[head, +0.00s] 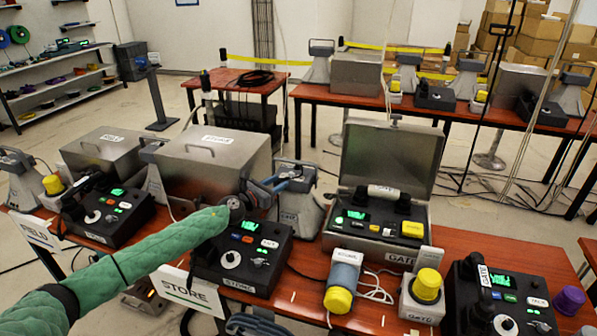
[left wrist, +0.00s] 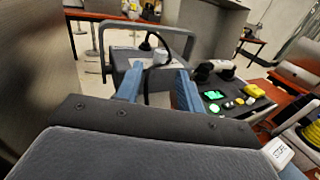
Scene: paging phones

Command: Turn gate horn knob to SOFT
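An open metal case labelled GATE (head: 400,258) holds a black phone panel with a green display. A black phone (head: 512,310) at the right also has a GATE handset label. A grey horn (head: 305,212) with a handle stands left of the open case; its label and any knob on it are too small to read. My left gripper (head: 275,186) is above the STORE phone (head: 232,260), close to that horn. In the left wrist view the blue fingers (left wrist: 158,88) are apart with nothing gripped; a grey handled horn (left wrist: 125,65) is beyond them. My right gripper is not in view.
A closed metal box (head: 213,160) stands left of the gripper. A grey unit with a yellow cap (head: 340,297) and a white GATE box with a yellow cap (head: 420,308) sit in front of the case. Cables cross the red tabletop (head: 300,300).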

